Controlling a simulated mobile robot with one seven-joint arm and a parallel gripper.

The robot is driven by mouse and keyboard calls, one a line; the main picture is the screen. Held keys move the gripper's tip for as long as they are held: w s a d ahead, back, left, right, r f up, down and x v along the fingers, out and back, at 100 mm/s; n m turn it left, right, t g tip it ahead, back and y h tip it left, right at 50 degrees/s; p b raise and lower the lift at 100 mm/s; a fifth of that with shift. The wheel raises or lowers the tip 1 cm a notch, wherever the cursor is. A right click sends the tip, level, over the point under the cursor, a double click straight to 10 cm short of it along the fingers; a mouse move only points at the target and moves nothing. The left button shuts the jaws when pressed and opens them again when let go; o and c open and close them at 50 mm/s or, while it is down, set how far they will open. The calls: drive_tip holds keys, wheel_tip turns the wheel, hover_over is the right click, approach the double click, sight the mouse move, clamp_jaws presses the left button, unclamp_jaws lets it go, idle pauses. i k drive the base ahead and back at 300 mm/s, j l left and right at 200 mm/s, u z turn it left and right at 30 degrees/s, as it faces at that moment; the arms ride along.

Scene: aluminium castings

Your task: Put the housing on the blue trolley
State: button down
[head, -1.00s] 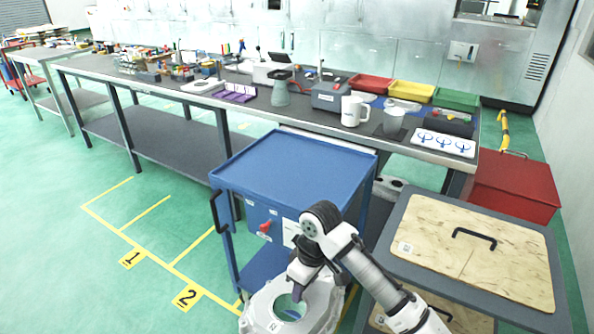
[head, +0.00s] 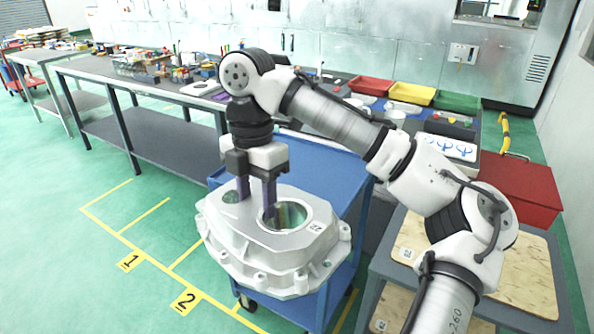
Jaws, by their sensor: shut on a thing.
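The housing (head: 265,250) is a silver-grey aluminium casting with a large round bore, a smaller hole and lugs around its flange. My gripper (head: 256,207) is shut on the housing from above, with one finger in the large bore. The housing hangs in front of the blue trolley (head: 325,172) and hides much of its near side. The trolley's flat blue top is partly visible behind my arm, and the part that shows is bare.
A grey bench (head: 158,92) with tools and coloured bins runs behind the trolley. A wooden-topped cart (head: 515,270) stands at right, partly behind my arm. A red box (head: 515,190) is beyond it. Green floor at left is open.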

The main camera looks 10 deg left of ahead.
sight(292, 176)
drive_tip(key=i, duration=1.45)
